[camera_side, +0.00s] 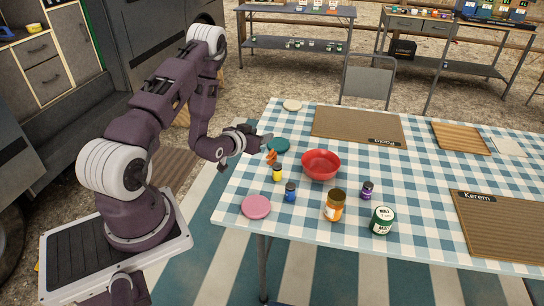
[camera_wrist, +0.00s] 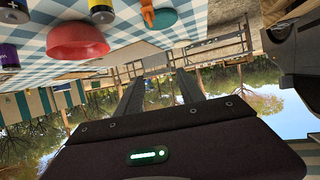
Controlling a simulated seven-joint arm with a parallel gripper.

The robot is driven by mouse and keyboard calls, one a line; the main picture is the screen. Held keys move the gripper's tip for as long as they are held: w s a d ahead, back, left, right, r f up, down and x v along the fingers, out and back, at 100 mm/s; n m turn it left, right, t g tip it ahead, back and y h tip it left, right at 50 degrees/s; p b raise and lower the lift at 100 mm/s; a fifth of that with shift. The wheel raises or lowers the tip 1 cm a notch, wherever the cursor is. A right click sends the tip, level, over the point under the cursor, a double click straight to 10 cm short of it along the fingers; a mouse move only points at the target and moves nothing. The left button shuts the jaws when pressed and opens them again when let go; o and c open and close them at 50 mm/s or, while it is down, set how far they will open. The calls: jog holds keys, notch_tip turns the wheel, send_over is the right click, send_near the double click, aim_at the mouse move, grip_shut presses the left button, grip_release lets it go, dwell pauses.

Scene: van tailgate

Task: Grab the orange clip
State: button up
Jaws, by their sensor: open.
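The orange clip (camera_side: 271,157) stands on the checked tablecloth, by the near edge of a teal disc (camera_side: 279,145). In the wrist view the clip (camera_wrist: 147,12) shows at the top edge, partly cut off, in front of the teal disc (camera_wrist: 165,18). My gripper (camera_side: 266,141) is just above and beside the clip in the side view. In the wrist view its two dark fingers (camera_wrist: 160,88) are apart with nothing between them. I cannot tell whether a finger touches the clip.
A red bowl (camera_side: 321,166) is right of the clip. A pink disc (camera_side: 256,207), an orange jar (camera_side: 334,205) and a green can (camera_side: 381,221) are at the front. A brown mat (camera_side: 357,124) lies behind.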

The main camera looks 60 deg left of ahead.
send_near(269, 156)
jog(key=x, duration=0.3)
jog(key=shift+w+d, duration=0.1)
jog(key=shift+w, duration=0.15)
jog(key=x, duration=0.7)
jog(key=shift+f, duration=0.1)
jog(key=shift+s, duration=0.1)
grip_shut()
